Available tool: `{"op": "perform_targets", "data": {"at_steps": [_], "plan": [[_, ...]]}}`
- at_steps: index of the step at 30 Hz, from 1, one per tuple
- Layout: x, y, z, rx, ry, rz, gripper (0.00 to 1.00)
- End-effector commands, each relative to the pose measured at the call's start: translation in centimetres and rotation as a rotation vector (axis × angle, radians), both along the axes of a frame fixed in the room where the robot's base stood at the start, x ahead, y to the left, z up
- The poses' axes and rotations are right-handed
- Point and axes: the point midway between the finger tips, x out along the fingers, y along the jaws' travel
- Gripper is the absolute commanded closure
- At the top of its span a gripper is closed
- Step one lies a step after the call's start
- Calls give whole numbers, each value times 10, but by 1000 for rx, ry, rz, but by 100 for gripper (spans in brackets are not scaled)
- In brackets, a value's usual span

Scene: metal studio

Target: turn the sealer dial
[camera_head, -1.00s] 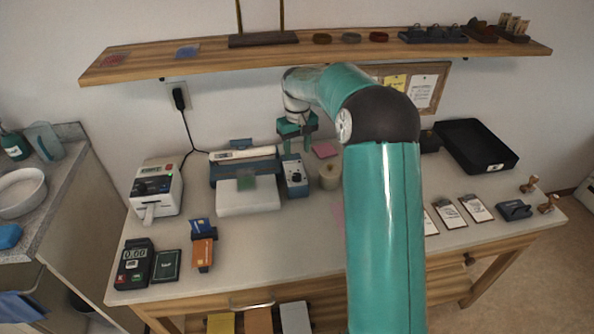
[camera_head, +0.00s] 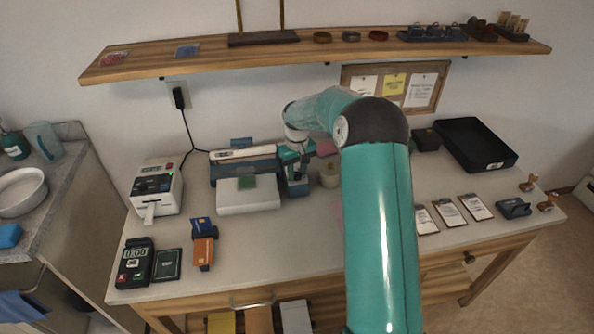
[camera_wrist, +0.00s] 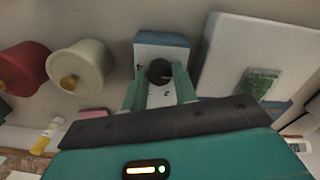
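The sealer's blue-and-white control box (camera_head: 297,188) stands on the desk to the right of the sealer (camera_head: 249,195), mostly covered by my gripper in the head view. Its round black dial (camera_wrist: 160,72) shows in the wrist view on the box's pale face. My gripper (camera_head: 297,168) is directly above the box, pointing down. In the wrist view my gripper (camera_wrist: 160,68) is open, with one teal finger on each side of the dial. Small gaps show between the dial and the fingers; how deep the fingertips reach is hard to tell.
A cream spool (camera_head: 329,176) stands close to the right of the box; it also shows in the wrist view (camera_wrist: 84,64) beside a red spool (camera_wrist: 22,70). A label printer (camera_head: 157,187) is at left. A wooden shelf (camera_head: 220,58) hangs above the desk.

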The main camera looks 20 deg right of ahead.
Motion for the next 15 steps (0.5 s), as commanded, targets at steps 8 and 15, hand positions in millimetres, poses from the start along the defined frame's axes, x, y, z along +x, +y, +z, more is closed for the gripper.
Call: {"op": "perform_targets", "data": {"at_steps": [8, 15], "plan": [[0, 0, 0, 0, 0, -3, 97], [0, 0, 1, -1, 0, -50, 97]]}}
